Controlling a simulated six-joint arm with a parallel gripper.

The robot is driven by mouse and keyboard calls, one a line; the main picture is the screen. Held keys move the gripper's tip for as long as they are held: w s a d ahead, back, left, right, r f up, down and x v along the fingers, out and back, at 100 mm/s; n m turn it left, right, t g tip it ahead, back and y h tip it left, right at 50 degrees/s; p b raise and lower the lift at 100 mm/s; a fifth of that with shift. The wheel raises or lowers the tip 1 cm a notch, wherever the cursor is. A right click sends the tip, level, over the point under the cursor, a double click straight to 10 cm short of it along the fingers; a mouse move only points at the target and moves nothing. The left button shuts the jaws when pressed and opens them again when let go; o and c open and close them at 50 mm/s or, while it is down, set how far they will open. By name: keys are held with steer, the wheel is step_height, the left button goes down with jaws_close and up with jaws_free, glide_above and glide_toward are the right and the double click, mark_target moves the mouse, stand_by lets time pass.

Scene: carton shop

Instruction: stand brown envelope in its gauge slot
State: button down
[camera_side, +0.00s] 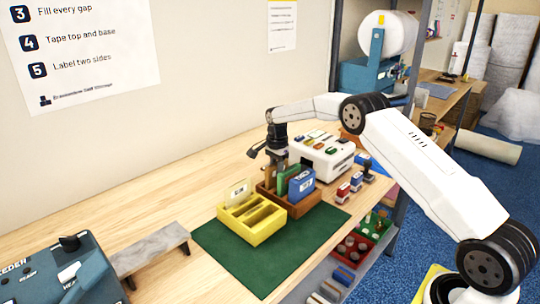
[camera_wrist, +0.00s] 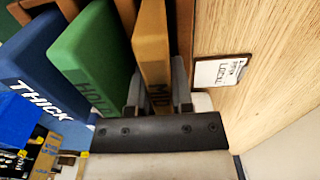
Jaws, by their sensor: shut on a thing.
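A brown envelope (camera_wrist: 153,45), thick and with partly hidden dark lettering, stands between the two fingers of my gripper (camera_wrist: 158,95) in the wrist view. My gripper is shut on it. In the side view my gripper (camera_side: 277,163) is over the far-left end of a brown wooden rack (camera_side: 292,207), where the brown envelope (camera_side: 269,177) shows beside the green one. I cannot tell whether its lower edge is seated or lifted. A yellow slotted box (camera_side: 252,229) stands next to the rack, with a cream card (camera_side: 237,193) upright in its far-left part.
A green envelope (camera_wrist: 90,50) and a blue one marked THICK (camera_wrist: 40,85) stand close beside my gripper. A white box (camera_side: 325,156) is behind the rack. Small stamps (camera_side: 345,190) are at right. The green mat (camera_side: 268,265) is clear in front.

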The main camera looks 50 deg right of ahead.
steer(key=shift+r, duration=0.1)
steer(key=shift+r, duration=2.3)
steer(key=shift+r, duration=0.1)
steer(key=shift+r, duration=0.4)
step_height(320, 180, up, 7)
steer(key=s+a, duration=0.3)
steer(key=a, duration=1.3)
steer(key=f, duration=0.5)
steer(key=shift+s+f, duration=0.15)
steer(key=shift+s, duration=0.1)
steer(key=shift+f, duration=0.1)
